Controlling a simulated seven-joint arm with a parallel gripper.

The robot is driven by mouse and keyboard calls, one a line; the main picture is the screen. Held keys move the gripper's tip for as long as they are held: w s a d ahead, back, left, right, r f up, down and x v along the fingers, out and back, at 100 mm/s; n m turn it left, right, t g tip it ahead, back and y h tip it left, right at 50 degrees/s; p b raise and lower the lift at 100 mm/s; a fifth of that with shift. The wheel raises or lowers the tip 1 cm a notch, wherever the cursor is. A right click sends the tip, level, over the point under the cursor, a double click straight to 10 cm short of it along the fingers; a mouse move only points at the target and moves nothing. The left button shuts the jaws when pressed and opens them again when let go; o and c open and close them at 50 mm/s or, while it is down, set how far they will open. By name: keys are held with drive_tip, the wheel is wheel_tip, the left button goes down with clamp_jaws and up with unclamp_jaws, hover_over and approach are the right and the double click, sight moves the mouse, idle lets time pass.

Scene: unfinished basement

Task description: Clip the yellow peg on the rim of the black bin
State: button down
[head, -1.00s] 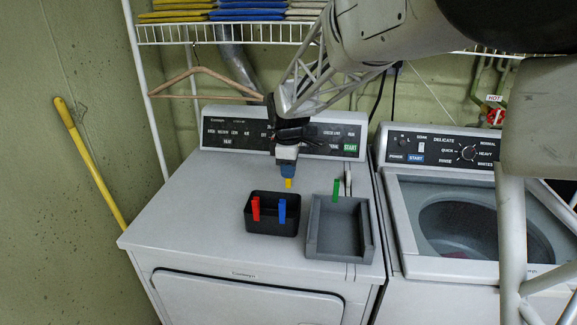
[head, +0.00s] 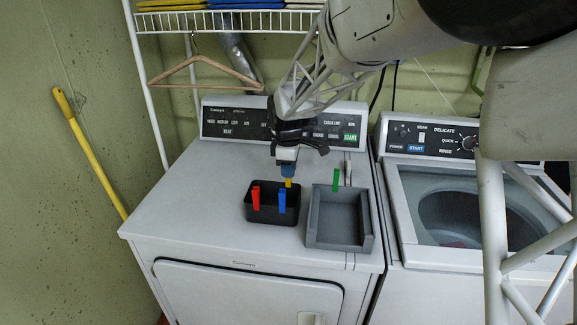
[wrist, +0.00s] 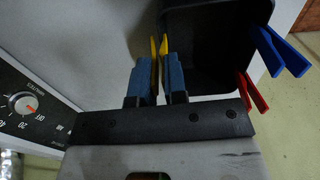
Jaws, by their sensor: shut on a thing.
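The black bin (head: 262,216) stands on the white dryer top. My gripper (head: 288,178) points down at the bin's back edge, shut on the yellow peg (head: 289,184). In the wrist view the yellow peg (wrist: 154,48) sits between the blue fingertips (wrist: 160,82), its two prongs close to the wall of the black bin (wrist: 212,48). I cannot tell whether the prongs straddle the rim. A red peg (head: 256,198) and a blue peg (head: 282,200) are clipped on the bin's front rim.
A grey tray (head: 340,243) stands right of the bin, with a green peg (head: 336,180) at its back edge. The dryer's control panel (head: 235,122) rises behind. The washer (head: 450,255) is to the right. The dryer top left of the bin is clear.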

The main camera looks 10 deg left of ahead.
drive_tip(key=shift+f, duration=0.3)
idle(0.4)
drive_tip(key=c, duration=1.1)
unclamp_jaws()
drive_tip(key=shift+s+r, duration=0.1)
drive_tip(key=shift+r, duration=3.8)
